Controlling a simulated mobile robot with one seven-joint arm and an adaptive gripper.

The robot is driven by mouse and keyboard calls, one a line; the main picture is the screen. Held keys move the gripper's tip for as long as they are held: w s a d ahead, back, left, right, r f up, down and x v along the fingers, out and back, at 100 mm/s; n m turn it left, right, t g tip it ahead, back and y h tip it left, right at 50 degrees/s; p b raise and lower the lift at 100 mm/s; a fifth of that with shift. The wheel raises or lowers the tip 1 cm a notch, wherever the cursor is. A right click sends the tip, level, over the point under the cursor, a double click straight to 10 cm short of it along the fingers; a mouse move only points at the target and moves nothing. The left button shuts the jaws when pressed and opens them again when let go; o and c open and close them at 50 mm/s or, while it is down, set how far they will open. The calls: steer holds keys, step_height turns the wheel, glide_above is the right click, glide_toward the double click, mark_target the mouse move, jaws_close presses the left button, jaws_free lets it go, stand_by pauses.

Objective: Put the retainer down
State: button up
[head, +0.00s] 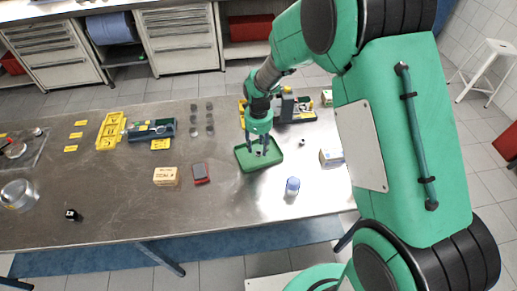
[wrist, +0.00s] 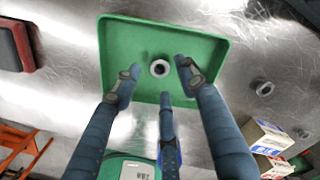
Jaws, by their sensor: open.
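The green tray (head: 272,165) lies on the steel table, and it also shows in the wrist view (wrist: 113,60). A small grey round part with a dark hole, likely the retainer (wrist: 160,68), rests on the tray floor. My gripper (head: 261,152) is over the tray, and its fingers (wrist: 160,80) are spread open around the part without visibly touching it. In the head view the fingers hide the part. A similar small round part (wrist: 263,87) lies on the bare table beside the tray, and it also shows in the head view (head: 302,142).
A red and black block (head: 201,173) and a cardboard box (head: 166,177) are left of the tray. A blue-and-white container (head: 292,187) stands in front. A small carton (head: 331,158) is to the right. Machinery (head: 296,108) stands behind. The front left table is mostly clear.

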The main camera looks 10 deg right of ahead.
step_height(320, 180, up, 9)
steer(key=p, duration=0.1)
stand_by(0.3)
steer(key=shift+r, duration=0.1)
stand_by(0.5)
steer(key=s+d+r+n+t, duration=0.1)
steer(key=s+d+r+n, duration=0.2)
steer(key=s+r+n, duration=0.5)
steer(key=s+d+r+n+t, duration=0.2)
steer(key=s+d+r+n, duration=0.15)
steer(key=r, duration=0.85)
steer(key=s+d+r+n+t, duration=0.1)
steer(key=s+n, duration=0.4)
steer(key=s, duration=0.5)
steer(key=s+d+r+n+t, duration=0.1)
steer(key=s+d+r+n, duration=0.2)
steer(key=s+r+n, duration=0.3)
steer(key=s, duration=0.3)
steer(key=shift+s+d+t, duration=0.25)
steer(key=shift+s+t, duration=0.05)
steer(key=shift+s, duration=0.1)
